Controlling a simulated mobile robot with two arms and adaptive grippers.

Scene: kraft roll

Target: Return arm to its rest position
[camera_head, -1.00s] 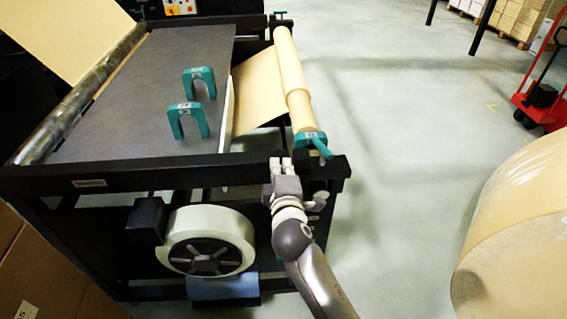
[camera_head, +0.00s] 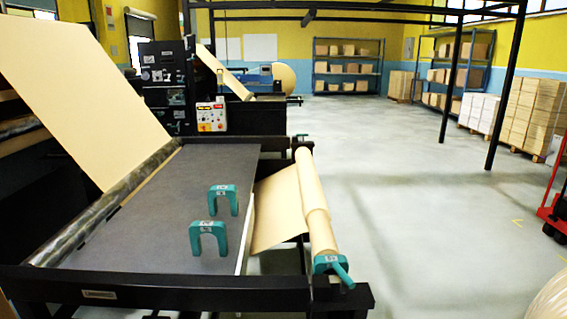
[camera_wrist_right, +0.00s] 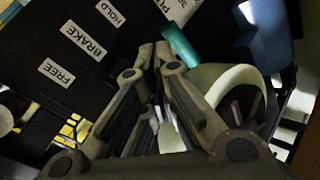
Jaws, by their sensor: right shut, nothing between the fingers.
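My right gripper (camera_wrist_right: 155,55) shows in the right wrist view, its fingertips together and nothing between them. In that view it is in front of a dark panel with labels reading FREE, BRAKE and HOLD (camera_wrist_right: 85,40). A teal handle-like part (camera_wrist_right: 180,46) is just beyond the fingertips; I cannot tell whether they touch. No arm shows in the head view now. My left gripper is in neither current view.
The dark machine table (camera_head: 150,200) carries two teal U-shaped clamps (camera_head: 223,198). A kraft roll (camera_head: 314,200) lies along its right side, with a teal clamp (camera_head: 332,266) at its near end. Open floor (camera_head: 420,220) lies to the right. A red pallet jack (camera_head: 555,215) stands at the right edge.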

